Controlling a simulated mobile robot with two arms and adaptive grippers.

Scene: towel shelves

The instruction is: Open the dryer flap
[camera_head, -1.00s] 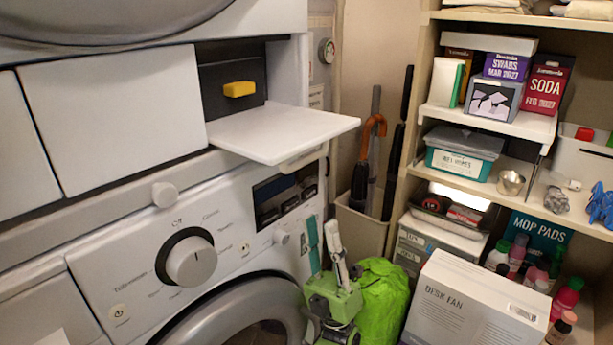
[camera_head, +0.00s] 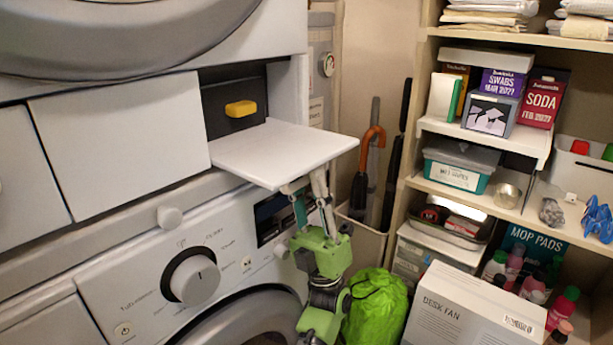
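The white flap (camera_head: 285,152) stands out nearly level from the white appliance front, below a dark recess. A small yellow piece (camera_head: 240,108) sits on the recess's back wall.
A control panel with a large dial (camera_head: 194,280) and a round door (camera_head: 250,322) lie below. A bin (camera_head: 362,245) with umbrellas, a bright green bag (camera_head: 375,308) and a desk fan box (camera_head: 468,312) stand to the right, beside loaded shelves (camera_head: 560,232).

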